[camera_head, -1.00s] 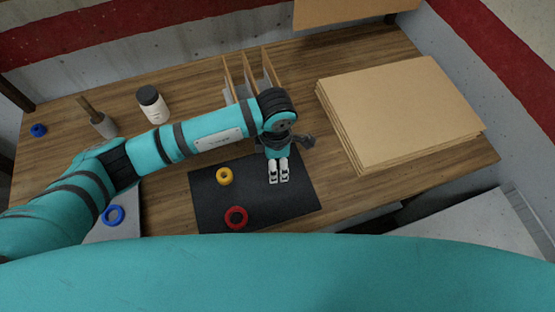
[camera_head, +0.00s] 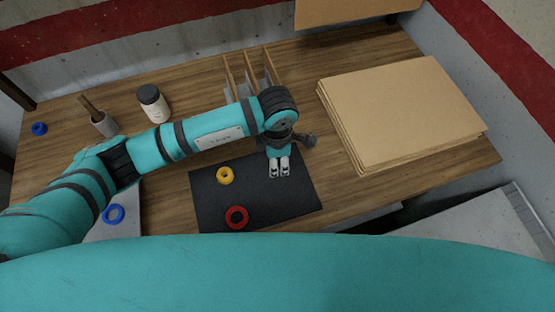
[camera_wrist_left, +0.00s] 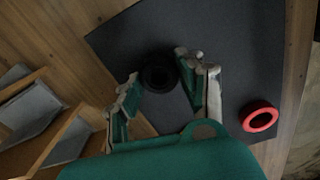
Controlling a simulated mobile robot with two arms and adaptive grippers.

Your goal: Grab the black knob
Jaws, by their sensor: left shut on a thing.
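The black knob (camera_wrist_left: 159,73) is a dark round piece with a hole, seen in the left wrist view between the tips of my left gripper's fingers, over the black mat (camera_wrist_left: 120,38). In the head view my left gripper (camera_head: 280,174) points down over the right part of the black mat (camera_head: 215,205), its two pale fingertips close together. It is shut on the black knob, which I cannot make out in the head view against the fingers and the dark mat. My right gripper is in neither view.
A yellow ring (camera_head: 225,175) and a red ring (camera_head: 237,217) lie on the mat. Blue rings (camera_head: 114,214) lie at the left. A white jar (camera_head: 153,104), a rack with upright dividers (camera_head: 250,77) and stacked brown boards (camera_head: 400,110) stand around the mat.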

